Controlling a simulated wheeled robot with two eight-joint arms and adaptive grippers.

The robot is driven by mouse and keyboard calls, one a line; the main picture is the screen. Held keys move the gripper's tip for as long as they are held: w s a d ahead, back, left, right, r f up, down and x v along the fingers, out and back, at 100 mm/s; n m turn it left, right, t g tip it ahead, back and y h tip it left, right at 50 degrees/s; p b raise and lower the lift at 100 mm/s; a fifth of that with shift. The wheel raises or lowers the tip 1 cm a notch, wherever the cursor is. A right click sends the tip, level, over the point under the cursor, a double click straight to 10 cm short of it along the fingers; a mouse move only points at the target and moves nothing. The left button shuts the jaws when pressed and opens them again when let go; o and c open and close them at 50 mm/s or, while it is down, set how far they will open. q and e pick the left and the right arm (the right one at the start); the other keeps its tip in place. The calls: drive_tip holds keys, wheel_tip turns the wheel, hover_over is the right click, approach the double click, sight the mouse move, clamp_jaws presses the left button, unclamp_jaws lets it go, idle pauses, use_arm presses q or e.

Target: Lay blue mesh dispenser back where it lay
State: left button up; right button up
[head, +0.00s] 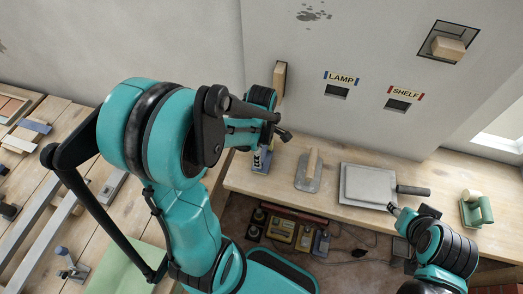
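A small blue item (262,161) with a dark and white upper part is at the left end of the wall bench; it may be the blue mesh dispenser, but it is too small to be sure. My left gripper (284,134) is just above and to the right of it, partly hidden by my own arm. I cannot tell whether its fingers are open or whether they touch anything. My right gripper (394,209) is at the bench's front edge, below the grey square board; its finger state is too small to tell.
On the wall bench (334,208) lie a trowel (308,172), a grey square board (368,185) with a dark handle and a green roll-like item (476,208). Wall openings are labelled LAMP (340,78) and SHELF (405,91). Several boxes (280,229) sit below. A plank table (90,135) is left.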

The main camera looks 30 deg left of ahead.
use_arm(q)
drive_tip(key=o, duration=0.4)
